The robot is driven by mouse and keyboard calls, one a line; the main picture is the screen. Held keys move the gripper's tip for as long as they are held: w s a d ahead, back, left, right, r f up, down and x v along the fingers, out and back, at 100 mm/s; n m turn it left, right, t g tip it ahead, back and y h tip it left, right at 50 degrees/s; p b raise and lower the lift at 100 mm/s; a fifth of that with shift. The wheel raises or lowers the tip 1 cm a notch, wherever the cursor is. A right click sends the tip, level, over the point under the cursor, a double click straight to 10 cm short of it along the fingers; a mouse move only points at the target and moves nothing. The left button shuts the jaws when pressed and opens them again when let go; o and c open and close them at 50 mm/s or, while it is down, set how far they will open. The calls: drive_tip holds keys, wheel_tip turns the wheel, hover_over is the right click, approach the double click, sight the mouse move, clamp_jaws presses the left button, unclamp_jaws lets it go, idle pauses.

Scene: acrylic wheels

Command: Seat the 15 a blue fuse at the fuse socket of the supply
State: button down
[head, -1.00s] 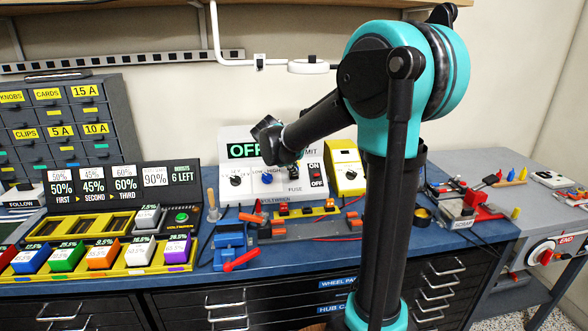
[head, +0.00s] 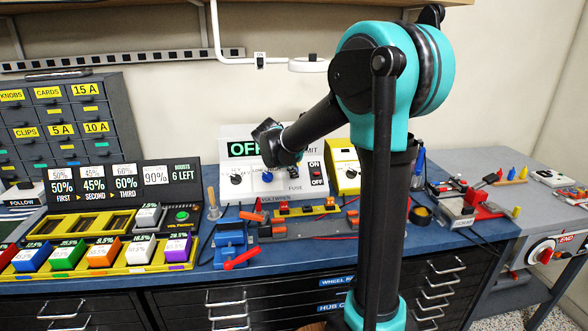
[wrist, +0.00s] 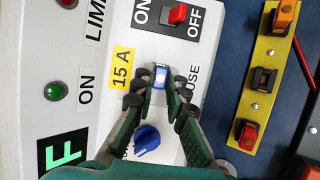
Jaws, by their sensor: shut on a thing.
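The supply (head: 252,192) is a white sloped box with a green-lettered display reading OFF, standing at the back of the blue bench. In the wrist view its white panel (wrist: 110,120) fills the left and middle. The blue fuse (wrist: 160,75) shows a pale top and sits between my fingertips, beside the yellow 15 A label (wrist: 122,67) and the FUSE lettering. My gripper (wrist: 160,95) is shut on the fuse, close over the panel. The fuse socket is hidden beneath the fuse and fingers, so I cannot tell how deep the fuse sits.
A blue knob (wrist: 147,139) lies just below the fingers and a red ON/OFF switch (wrist: 178,14) above them. A yellow strip (wrist: 261,110) with fuse-like parts is to the right. A yellow meter (head: 345,180) stands right of the supply; a blue vise (head: 230,245) stands in front.

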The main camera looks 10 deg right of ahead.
drive_tip(key=shift+f, duration=0.1)
drive_tip(key=c, duration=1.5)
unclamp_jaws()
drive_tip(key=shift+o, duration=0.2)
drive_tip(key=v, duration=1.2)
